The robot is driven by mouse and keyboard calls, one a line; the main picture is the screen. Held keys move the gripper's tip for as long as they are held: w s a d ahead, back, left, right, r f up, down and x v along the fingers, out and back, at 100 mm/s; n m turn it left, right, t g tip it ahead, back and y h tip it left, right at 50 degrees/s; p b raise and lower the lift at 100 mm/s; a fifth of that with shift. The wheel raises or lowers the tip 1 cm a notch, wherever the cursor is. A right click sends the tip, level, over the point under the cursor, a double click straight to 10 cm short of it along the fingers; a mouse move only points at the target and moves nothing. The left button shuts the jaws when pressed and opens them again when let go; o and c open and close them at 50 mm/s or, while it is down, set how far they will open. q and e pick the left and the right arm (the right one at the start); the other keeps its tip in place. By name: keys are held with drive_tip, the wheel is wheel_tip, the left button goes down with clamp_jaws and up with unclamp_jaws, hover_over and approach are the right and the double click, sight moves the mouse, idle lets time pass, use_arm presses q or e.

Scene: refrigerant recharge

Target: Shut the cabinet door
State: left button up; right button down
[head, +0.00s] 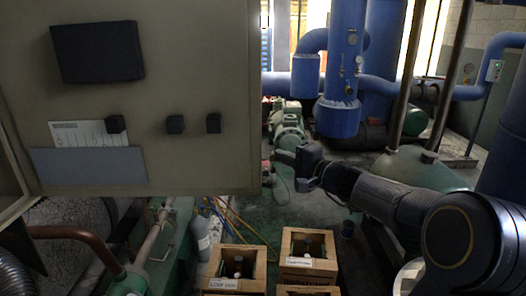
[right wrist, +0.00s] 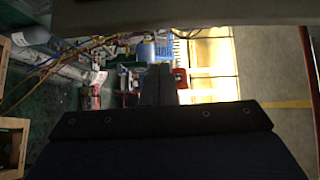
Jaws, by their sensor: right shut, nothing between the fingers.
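The cabinet door (head: 205,75) is a large beige panel filling the upper left of the head view, standing open with its inner face toward me. It carries a dark box, several small dark blocks and a grey pocket with a paper card. Part of the cabinet frame (head: 12,190) shows at the far left. My right gripper (head: 303,166) is shut and empty, to the right of the door's free edge; I cannot tell whether it touches. It also shows in the right wrist view (right wrist: 157,80), below a pale edge across the top. My left gripper is not in view.
Wooden crates (head: 237,284) with bottles stand on the floor below the door, beside a grey cylinder (head: 201,238). Blue pipes (head: 341,60) and a green tank (head: 425,166) stand to the right and behind. Green floor lies between.

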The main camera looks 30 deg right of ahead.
sight(258, 149)
drive_tip(key=p+x, duration=0.1)
drive_tip(key=x, duration=0.1)
drive_tip(key=a+p+x, duration=0.1)
drive_tip(key=x, duration=0.2)
drive_tip(key=p+x, duration=0.1)
drive_tip(key=x, duration=0.2)
drive_tip(key=shift+s+a+r, duration=0.1)
drive_tip(key=shift+s+a, duration=0.05)
drive_tip(key=shift+a, duration=0.2)
drive_tip(key=shift+h, duration=0.3)
